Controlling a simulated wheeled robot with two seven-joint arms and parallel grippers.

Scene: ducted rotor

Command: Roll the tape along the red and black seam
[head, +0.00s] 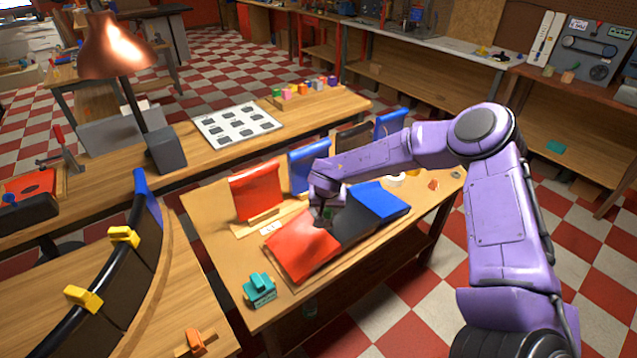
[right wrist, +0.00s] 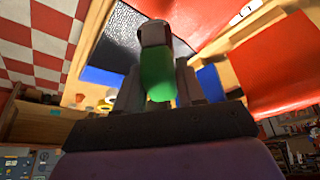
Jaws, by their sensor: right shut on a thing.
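A red panel (head: 303,246) and a black panel (head: 355,217) lie side by side on a board on the middle table, with a blue panel (head: 382,201) beyond. My right gripper (head: 327,208) is low over the place where red and black meet and hides part of that seam. It is shut on a small tool with a green handle (right wrist: 157,75) and a darker head (right wrist: 155,32). The head points at the black panel (right wrist: 115,28) in the right wrist view; whether it touches cannot be told. No tape strip is distinguishable on the seam. My left gripper is not in view.
Upright red (head: 255,190) and blue (head: 308,165) panels stand behind the board. A teal block-like object (head: 260,290) sits at the front left table corner. A white roll (head: 395,180) lies at the back right. A copper lamp (head: 115,48) stands on the left bench.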

